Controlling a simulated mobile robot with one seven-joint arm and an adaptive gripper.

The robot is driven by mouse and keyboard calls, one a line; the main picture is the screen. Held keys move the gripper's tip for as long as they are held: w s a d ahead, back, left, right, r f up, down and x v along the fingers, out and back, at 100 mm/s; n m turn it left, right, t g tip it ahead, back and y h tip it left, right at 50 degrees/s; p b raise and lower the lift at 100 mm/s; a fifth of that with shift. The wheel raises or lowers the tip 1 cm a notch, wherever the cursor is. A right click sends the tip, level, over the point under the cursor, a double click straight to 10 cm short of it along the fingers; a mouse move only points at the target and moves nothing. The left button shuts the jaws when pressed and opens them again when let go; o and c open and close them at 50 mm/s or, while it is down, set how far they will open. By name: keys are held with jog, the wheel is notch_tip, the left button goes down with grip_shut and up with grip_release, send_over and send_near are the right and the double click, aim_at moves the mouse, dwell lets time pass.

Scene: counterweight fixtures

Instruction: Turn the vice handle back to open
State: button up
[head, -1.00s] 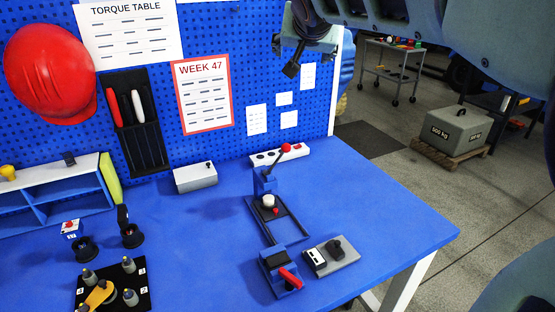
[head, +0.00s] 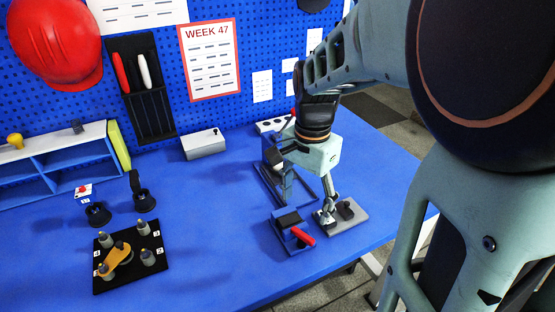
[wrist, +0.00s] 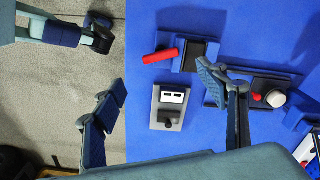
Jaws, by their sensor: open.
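The vice (head: 285,222) is a small blue block with dark jaws near the front right of the blue bench. Its red handle (head: 303,236) slants down to the right in the head view. In the wrist view the vice (wrist: 190,57) is near the top, and its red handle (wrist: 160,56) points left. My gripper (head: 302,190) is above the bench, behind the vice in the head view. In the wrist view my gripper (wrist: 162,82) has its fingers wide apart with nothing between them. The handle lies beyond the fingertips, apart from them.
A grey plate with a dark knob (head: 346,210) stands right of the vice. A press (head: 268,178) behind it is partly hidden by my arm. A black board with several posts (head: 128,278) lies to the left. The bench between is clear.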

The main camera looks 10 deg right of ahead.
aim_at(303, 234)
notch_tip(303, 234, down, 10)
jog(key=shift+d+f+b, duration=0.1)
jog(key=shift+f+b, duration=0.1)
jog(key=shift+b, duration=0.65)
jog(key=c, duration=1.2)
jog(key=shift+o, duration=0.2)
jog(key=shift+n, duration=0.4)
jog(key=n, duration=0.5)
jog(key=shift+w+n, duration=0.1)
jog(key=shift+n, duration=0.2)
jog(key=n, duration=0.6)
jog(key=shift+r, duration=0.1)
